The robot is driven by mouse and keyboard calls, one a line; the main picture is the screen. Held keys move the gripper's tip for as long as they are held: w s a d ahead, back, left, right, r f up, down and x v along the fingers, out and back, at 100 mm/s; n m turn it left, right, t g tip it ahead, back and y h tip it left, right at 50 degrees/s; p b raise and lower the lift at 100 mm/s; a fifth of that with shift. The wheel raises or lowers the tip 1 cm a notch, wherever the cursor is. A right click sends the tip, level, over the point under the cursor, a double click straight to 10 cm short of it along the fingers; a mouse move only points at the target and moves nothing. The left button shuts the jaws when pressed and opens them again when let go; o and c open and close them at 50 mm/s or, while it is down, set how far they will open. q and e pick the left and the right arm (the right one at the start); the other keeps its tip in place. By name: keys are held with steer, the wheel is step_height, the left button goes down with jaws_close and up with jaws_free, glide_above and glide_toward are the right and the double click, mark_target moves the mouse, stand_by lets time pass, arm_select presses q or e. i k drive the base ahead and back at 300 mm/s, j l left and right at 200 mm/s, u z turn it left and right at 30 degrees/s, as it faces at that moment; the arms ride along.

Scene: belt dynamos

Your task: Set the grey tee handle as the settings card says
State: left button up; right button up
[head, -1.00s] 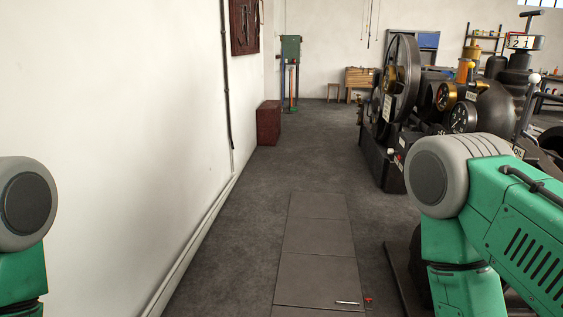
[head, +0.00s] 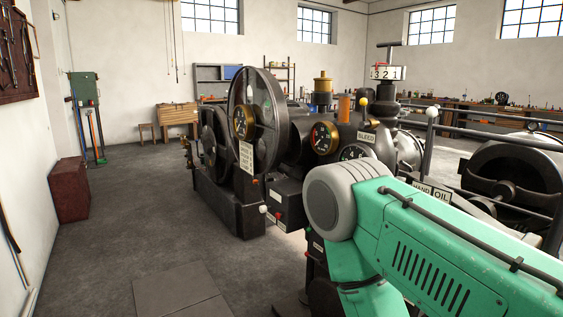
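A grey tee handle (head: 390,45) stands on top of a dark column at the right rear of the machine, with its crossbar roughly level. Just below it is a white number plate (head: 388,73) reading 3 2 1, with a small red mark near the 3. A white card with printed lines (head: 246,157) hangs on the front of the machine below a brass gauge; its text is too small to read, and I cannot tell if it is the settings card. Neither gripper is in view; only my green right arm shows at lower right.
The dark machine (head: 229,200) with a large wheel (head: 270,110) fills the middle. Signs read BLEED (head: 366,137) and OIL (head: 441,195). Black rails (head: 490,140) edge the right side. A dark red box (head: 70,187) stands at left. The floor at left (head: 130,230) is open.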

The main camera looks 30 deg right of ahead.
mark_target(388, 45)
steer(key=i+j+z, duration=0.75)
steer(key=j, duration=0.15)
steer(key=j+z, duration=0.25)
steer(key=j, duration=0.15)
steer(key=i+j+z, duration=0.25)
steer(key=j, duration=0.15)
steer(key=z, duration=0.1)
